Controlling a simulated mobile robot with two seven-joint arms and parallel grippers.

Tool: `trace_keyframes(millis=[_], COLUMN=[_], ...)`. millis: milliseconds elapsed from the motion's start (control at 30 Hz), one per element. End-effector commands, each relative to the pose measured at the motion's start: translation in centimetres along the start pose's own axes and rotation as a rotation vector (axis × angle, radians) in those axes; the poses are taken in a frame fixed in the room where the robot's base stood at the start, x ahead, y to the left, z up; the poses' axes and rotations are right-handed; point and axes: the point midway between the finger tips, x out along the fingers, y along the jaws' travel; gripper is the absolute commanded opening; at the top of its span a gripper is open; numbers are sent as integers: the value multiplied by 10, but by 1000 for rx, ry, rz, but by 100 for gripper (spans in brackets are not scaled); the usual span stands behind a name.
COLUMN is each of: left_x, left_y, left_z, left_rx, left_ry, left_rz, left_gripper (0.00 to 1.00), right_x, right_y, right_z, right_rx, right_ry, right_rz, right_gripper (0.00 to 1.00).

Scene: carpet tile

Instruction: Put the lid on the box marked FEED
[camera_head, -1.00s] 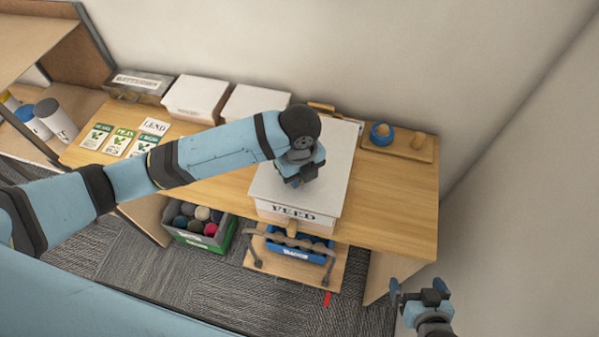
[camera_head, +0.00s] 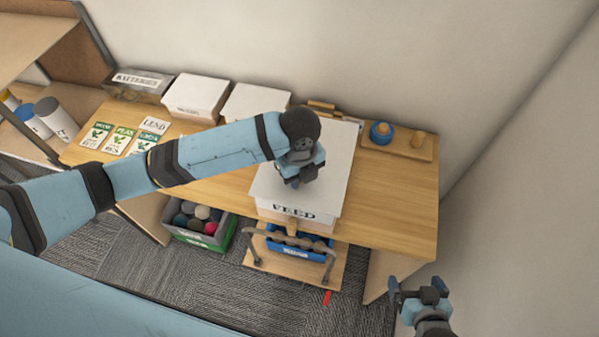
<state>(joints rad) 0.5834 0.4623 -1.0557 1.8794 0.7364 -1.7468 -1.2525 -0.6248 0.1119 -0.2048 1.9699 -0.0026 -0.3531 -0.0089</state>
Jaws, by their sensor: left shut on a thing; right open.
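The box marked FEED (camera_head: 294,212) stands near the front edge of the wooden table, its label facing me. The white lid (camera_head: 333,160) lies over the top of the box. I cannot tell whether it is fully seated. My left gripper (camera_head: 296,182) is over the lid, pointing down, and is shut on a part of it; my wrist hides the grasped spot. My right gripper (camera_head: 420,296) is open and empty, low at the right, beyond the table's front edge.
Two white lidded boxes (camera_head: 195,97) (camera_head: 254,103) and a clear labelled box (camera_head: 140,88) stand along the back. A wooden tray (camera_head: 398,147) holds a blue ring. Seed packets (camera_head: 122,138) lie left. A ball crate (camera_head: 205,226) and a blue bin (camera_head: 300,250) sit below.

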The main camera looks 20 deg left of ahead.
Motion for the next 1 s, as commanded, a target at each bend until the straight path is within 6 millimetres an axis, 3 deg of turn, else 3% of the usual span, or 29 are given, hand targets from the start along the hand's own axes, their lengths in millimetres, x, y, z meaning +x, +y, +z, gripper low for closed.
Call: trace_keyframes(millis=[1000], left_x=[5], left_y=[0], left_z=[0], left_rx=[-1], left_ry=[-1], left_rz=[1], left_gripper=[0], right_x=[0], right_y=[-2], right_z=[-1], right_rx=[6], right_ry=[2], right_rz=[0], right_gripper=[100])
